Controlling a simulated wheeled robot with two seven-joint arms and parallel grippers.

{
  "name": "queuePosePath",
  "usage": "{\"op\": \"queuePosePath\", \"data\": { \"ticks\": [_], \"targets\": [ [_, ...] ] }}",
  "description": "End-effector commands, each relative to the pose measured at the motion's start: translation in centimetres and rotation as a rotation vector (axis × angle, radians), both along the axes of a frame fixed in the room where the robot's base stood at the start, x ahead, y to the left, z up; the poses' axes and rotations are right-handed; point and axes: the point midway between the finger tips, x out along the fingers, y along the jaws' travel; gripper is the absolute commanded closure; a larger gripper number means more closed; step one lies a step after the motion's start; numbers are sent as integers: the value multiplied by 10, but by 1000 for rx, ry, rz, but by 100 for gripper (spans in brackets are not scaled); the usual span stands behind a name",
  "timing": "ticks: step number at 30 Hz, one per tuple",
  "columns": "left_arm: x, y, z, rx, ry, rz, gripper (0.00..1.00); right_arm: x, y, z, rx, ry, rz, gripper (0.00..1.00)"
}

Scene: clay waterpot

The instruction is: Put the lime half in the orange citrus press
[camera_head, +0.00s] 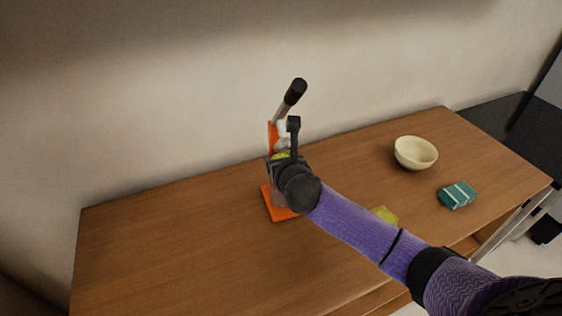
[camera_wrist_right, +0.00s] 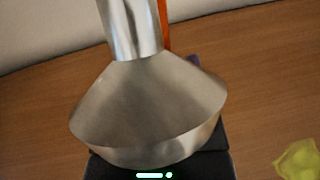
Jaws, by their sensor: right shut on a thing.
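The orange citrus press (camera_head: 279,208) stands on the wooden table near the wall, its dark-gripped lever (camera_head: 294,92) raised. My right gripper (camera_head: 280,166) is at the press, shut on the lime half (camera_head: 281,156), of which only a yellow-green bit shows above the jaws. In the right wrist view the press's metal cone (camera_wrist_right: 150,95) fills the middle, with dark gripper parts at both sides below it. The lime half is hidden there, and I cannot tell whether it touches the press. My left gripper is not in view.
A cream bowl (camera_head: 416,153) and a teal box with pale stripes (camera_head: 457,195) stand on the table (camera_head: 160,240) at the right. A lumpy yellow-green thing (camera_head: 385,214) lies partly behind my right forearm. The table's left side is clear.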

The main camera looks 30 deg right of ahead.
Motion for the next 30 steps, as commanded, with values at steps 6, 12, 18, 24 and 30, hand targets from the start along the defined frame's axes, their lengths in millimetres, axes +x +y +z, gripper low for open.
{"op": "queuePosePath", "data": {
  "ticks": [6,12,18,24,30],
  "targets": [
    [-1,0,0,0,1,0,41,0,0,-2,-1,0,-1,24],
    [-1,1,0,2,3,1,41,0,0,-2,-1,0,-1,0],
    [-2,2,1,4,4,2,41,-1,0,2,0,-1,0,0],
    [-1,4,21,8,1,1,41,-37,8,20,-2,2,2,0],
    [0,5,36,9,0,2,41,-82,19,38,-1,1,3,0]
  ]
}}
